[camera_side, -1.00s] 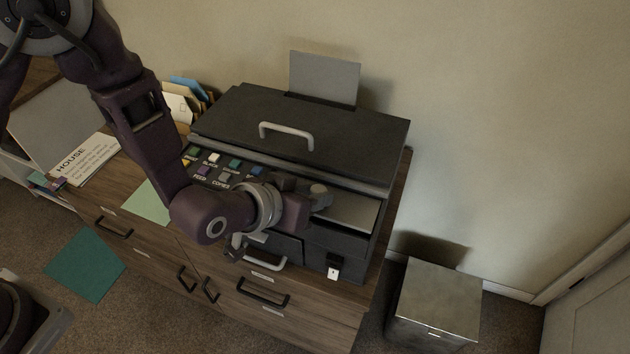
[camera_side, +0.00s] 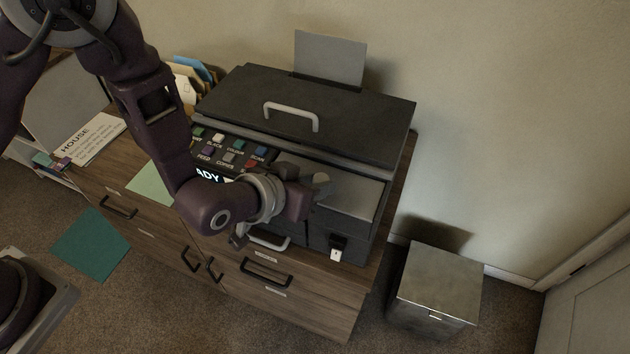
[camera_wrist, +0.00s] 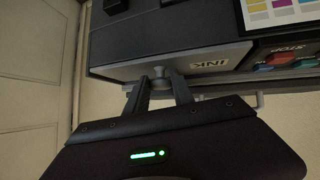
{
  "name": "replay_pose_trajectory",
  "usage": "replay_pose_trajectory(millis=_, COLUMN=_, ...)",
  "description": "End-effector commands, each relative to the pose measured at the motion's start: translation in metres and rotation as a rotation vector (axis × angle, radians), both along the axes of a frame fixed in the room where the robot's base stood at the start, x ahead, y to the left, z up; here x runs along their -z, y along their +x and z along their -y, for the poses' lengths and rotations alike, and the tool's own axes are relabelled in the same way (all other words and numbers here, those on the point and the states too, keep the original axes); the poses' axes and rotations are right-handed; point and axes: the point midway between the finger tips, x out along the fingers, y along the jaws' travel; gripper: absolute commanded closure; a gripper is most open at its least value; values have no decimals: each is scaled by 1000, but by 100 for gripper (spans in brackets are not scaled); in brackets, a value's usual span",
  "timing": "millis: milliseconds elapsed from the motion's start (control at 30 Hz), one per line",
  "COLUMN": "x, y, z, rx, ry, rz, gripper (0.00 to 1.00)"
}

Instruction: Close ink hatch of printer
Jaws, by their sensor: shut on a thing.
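The black printer (camera_side: 320,100) stands on a wooden cabinet with its top lid down. Its ink hatch (camera_side: 353,194) is the grey-topped flap at the front right; its INK lettering appears upside down in the wrist view (camera_wrist: 208,66). My gripper (camera_side: 319,184) is at the left part of the hatch. In the wrist view my gripper (camera_wrist: 160,82) has its two fingers on either side of a small grey knob (camera_wrist: 161,72) on the hatch, shut on it. The hatch looks nearly level with the printer's body; I cannot tell whether it is fully seated.
The control buttons (camera_side: 238,146) and a partly hidden display lie left of the hatch. The lid handle (camera_side: 291,116) rises behind. A paper sheet (camera_side: 330,58) stands at the back. A metal box (camera_side: 438,280) is on the floor at right. Cabinet handles (camera_side: 265,272) project in front.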

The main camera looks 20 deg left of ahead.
Motion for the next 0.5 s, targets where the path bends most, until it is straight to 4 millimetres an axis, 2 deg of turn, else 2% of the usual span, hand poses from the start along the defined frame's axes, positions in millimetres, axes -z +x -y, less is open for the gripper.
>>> replay_pose_trajectory(millis=33, x=10, y=-8, z=-1, rx=7, ry=12, rz=-32, gripper=69)
replay_pose_trajectory(millis=67, x=10, y=-8, z=-1, rx=7, ry=13, rz=-32, gripper=63)
replay_pose_trajectory(millis=300, x=9, y=-9, z=-2, rx=6, ry=13, rz=-32, gripper=63)
replay_pose_trajectory(millis=367, x=5, y=-13, z=-3, rx=6, ry=13, rz=-31, gripper=63)
replay_pose_trajectory(millis=500, x=-15, y=-32, z=-9, rx=9, ry=7, rz=-19, gripper=63)
